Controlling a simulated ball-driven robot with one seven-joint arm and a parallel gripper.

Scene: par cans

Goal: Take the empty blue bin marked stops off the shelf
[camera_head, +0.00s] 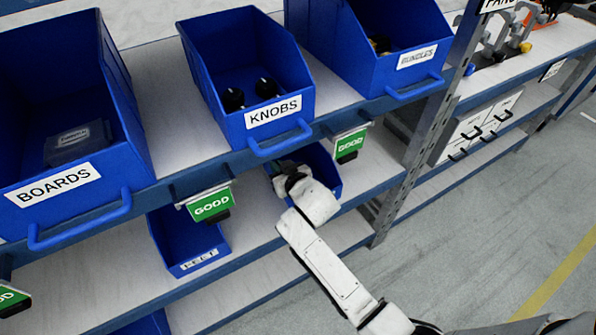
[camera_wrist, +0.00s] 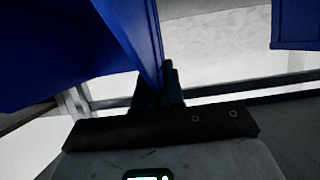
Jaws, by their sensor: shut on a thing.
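A blue bin (camera_head: 324,167) stands on the lower shelf, below the KNOBS bin, partly hidden by my arm and the upper shelf edge. Its label is hidden, so I cannot tell whether it reads stops or whether it is empty. My gripper (camera_head: 284,178) is at its front, largely hidden by my wrist. In the wrist view, my gripper's dark fingers (camera_wrist: 159,88) are shut on a thin blue part of the bin (camera_wrist: 100,40).
Above are the BOARDS bin (camera_head: 118,170), the KNOBS bin (camera_head: 222,95) and the BUNDLES bin (camera_head: 385,70). A grey post (camera_head: 425,130) stands right of my arm. Open floor (camera_head: 480,230) lies at right.

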